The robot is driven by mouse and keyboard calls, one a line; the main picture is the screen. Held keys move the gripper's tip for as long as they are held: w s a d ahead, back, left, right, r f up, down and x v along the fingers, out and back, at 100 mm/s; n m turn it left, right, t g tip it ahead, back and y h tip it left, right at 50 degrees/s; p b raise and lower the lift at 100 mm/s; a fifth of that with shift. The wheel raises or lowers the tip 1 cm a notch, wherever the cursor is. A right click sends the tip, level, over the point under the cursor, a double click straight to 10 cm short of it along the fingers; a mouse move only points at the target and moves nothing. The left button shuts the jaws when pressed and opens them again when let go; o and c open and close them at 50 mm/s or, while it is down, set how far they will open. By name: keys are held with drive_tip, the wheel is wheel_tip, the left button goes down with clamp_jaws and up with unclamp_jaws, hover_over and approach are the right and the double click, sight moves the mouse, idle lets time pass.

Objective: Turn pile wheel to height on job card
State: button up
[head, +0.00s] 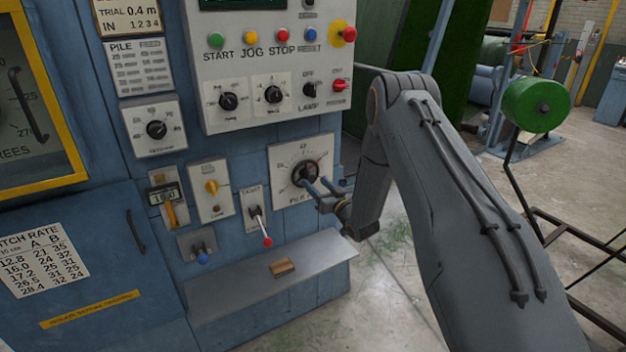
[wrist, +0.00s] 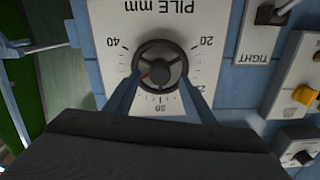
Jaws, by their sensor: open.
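The pile wheel (wrist: 160,62) is a dark round handwheel on a white plate marked PILE mm (wrist: 113,40), upside down in the wrist view. The scale shows 20, 30 and 40. A small red pointer at the wheel lies on the side between 30 and 40; its exact reading is unclear. In the head view the wheel (head: 304,173) is at the panel's lower right. My gripper (head: 325,190) is open in front of it. In the wrist view the fingers (wrist: 160,82) reach either side of the wheel's rim; I cannot tell whether they touch.
A card reading TRIAL 0.4 m (head: 128,16) is cut off at the top. A PILE FEED card (head: 140,67) is too small to read. A red-tipped lever (head: 267,241) stands left of the wheel. A metal shelf (head: 225,304) with a wooden block (head: 282,268) juts out below.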

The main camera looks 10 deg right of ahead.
sight(312, 179)
drive_tip(key=shift+p+x, duration=0.3)
drive_tip(key=shift+x, duration=1.35)
drive_tip(key=c, duration=1.1)
drive_tip(key=n+b, duration=0.4)
drive_tip(key=n, duration=0.1)
drive_tip(key=shift+f+n, duration=0.1)
drive_tip(key=shift+n, duration=0.3)
drive_tip(key=n+b, duration=0.3)
drive_tip(key=n, duration=0.2)
drive_tip(key=shift+n, duration=0.4)
drive_tip(key=shift+b, duration=0.3)
